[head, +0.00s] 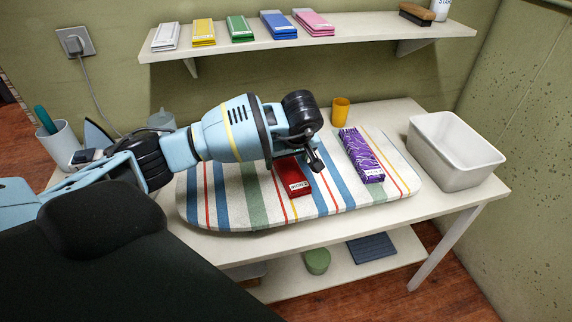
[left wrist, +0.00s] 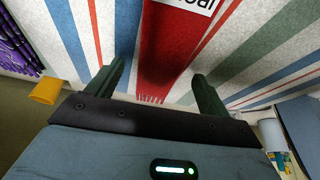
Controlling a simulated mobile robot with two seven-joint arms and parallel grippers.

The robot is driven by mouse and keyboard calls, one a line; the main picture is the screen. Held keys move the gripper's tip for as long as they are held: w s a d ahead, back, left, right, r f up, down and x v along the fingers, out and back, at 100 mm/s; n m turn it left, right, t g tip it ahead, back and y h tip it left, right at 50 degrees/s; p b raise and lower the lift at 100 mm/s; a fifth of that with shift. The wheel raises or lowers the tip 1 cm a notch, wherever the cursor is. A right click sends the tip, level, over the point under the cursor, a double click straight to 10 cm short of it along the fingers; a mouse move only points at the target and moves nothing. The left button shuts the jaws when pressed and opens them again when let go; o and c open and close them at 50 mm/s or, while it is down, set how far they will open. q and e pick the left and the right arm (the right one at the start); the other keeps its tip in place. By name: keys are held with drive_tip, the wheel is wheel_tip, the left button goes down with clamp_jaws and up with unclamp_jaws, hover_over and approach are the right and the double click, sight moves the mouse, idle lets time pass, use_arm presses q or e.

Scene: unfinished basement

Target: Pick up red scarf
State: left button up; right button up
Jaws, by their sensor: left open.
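The red scarf (head: 290,174) lies folded on the striped ironing board (head: 235,207), with a white label near its front end. My left gripper (head: 314,160) is over the scarf's back part and hides some of it in the head view. In the left wrist view, the red scarf (left wrist: 172,50) runs between the two open fingers of my left gripper (left wrist: 157,72), its fringe toward the palm. The fingers are apart and I see no grip on the cloth. My right gripper is not in view.
A purple patterned scarf (head: 361,155) lies to the right on the board. A white bin (head: 455,150) stands at the table's right, and a yellow cup (head: 340,111) behind the board. A shelf (head: 310,42) with folded cloths runs above.

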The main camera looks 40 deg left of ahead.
use_arm(q)
drive_tip(key=shift+x, duration=0.95)
drive_tip(key=shift+r, duration=0.1)
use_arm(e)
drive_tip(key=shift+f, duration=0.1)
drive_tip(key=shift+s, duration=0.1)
use_arm(q)
drive_tip(key=c, duration=1.1)
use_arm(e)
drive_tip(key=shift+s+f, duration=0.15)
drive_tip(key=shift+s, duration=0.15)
